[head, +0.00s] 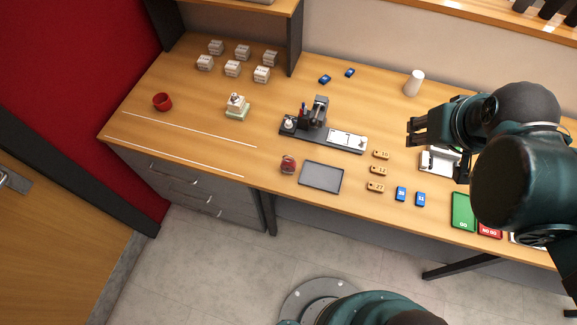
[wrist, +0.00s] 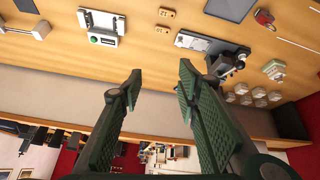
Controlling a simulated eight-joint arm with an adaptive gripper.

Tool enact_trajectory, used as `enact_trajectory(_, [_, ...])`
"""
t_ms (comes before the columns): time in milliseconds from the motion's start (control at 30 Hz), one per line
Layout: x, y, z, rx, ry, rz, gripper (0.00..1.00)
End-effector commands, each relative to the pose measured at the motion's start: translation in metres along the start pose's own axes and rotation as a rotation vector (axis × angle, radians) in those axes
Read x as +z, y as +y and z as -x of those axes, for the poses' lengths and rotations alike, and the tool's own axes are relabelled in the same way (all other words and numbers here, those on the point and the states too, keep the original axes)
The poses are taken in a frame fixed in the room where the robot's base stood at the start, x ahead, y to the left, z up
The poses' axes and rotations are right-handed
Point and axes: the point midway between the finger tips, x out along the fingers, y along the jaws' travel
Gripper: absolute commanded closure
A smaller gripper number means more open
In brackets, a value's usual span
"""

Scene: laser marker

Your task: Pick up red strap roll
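The red strap roll (head: 288,163) appears to be the small dark red item with a greyish part, standing near the table's front edge, just left of a dark flat tray (head: 321,176) in the head view. It also shows at the top right of the wrist view (wrist: 264,18). My gripper (head: 420,130) is well to the right of it, above the right part of the table. In the wrist view my gripper (wrist: 161,71) has its two green fingers spread apart with nothing between them.
A grey device on a long base (head: 325,138) stands behind the tray. Wooden tags (head: 378,170) and blue tags (head: 401,194) lie to its right. A red cup (head: 162,102), a white cup (head: 414,83) and several whitish blocks (head: 232,68) stand farther off. Table around the roll's left is clear.

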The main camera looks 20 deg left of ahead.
Motion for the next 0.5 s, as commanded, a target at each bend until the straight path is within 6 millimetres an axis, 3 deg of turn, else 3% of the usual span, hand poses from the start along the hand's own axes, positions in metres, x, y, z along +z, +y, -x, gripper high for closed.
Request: enact_trajectory(500, [-0.021, -0.072, -0.056, -0.098, -0.114, 0.332, 0.67])
